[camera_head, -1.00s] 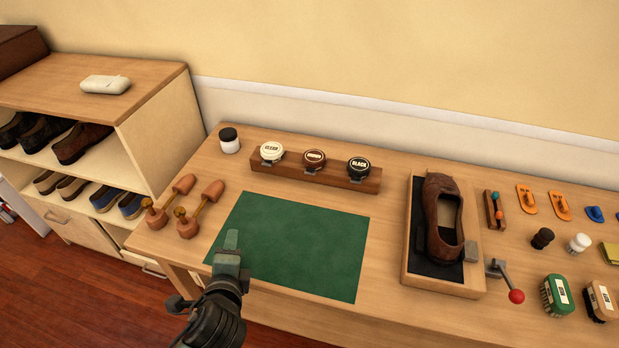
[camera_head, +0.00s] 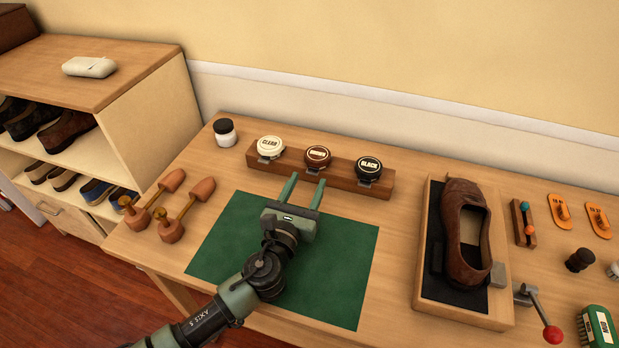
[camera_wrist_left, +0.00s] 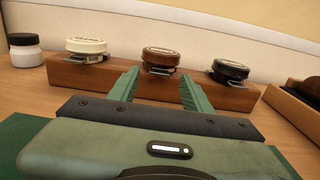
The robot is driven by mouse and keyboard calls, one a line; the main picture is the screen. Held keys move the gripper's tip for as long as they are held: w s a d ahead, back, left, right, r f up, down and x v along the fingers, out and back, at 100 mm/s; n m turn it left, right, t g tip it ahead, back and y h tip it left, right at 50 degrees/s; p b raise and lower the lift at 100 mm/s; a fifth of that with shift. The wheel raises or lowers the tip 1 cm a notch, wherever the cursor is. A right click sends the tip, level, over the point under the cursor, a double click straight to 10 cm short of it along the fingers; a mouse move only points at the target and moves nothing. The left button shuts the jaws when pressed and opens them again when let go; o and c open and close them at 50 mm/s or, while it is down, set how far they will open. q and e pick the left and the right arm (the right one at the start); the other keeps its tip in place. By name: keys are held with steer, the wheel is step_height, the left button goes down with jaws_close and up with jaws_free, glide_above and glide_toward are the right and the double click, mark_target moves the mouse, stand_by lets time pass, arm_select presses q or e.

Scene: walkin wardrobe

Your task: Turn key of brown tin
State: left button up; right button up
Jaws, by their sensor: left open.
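The brown tin (camera_head: 317,156) sits in the middle of a wooden rack (camera_head: 344,182), between the cream "CLEAR" tin (camera_head: 270,147) and the "BLACK" tin (camera_head: 368,167). Its small metal key (camera_wrist_left: 162,71) shows at its front in the left wrist view, where the brown tin (camera_wrist_left: 164,56) stands beyond my fingers. My left gripper (camera_head: 305,177) is open and empty, over the back edge of the green mat (camera_head: 340,245). Its fingers point at the rack, and in the wrist view the brown tin lies between the two fingertips (camera_wrist_left: 159,82). My right gripper is not in view.
A black-lidded white jar (camera_head: 225,132) stands left of the rack. Wooden shoe trees (camera_head: 165,205) lie left of the mat. A brown shoe (camera_head: 465,235) sits in a tray with a red-knobbed crank (camera_head: 551,334) to the right.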

mark_target(313, 171)
arm_select(q)
steer(key=shift+x, duration=1)
steer(key=shift+w, duration=0.15)
jaws_close()
steer(key=shift+r+m+p, duration=0.2)
steer(key=shift+m+p, duration=0.8)
steer(key=shift+p, duration=0.15)
steer(key=shift+f+m, duration=0.2)
steer(key=shift+m, duration=0.2)
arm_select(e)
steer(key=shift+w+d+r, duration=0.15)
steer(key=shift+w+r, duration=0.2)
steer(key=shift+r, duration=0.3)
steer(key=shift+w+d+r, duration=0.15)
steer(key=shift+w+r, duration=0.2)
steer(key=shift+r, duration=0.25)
arm_select(q)
jaws_free()
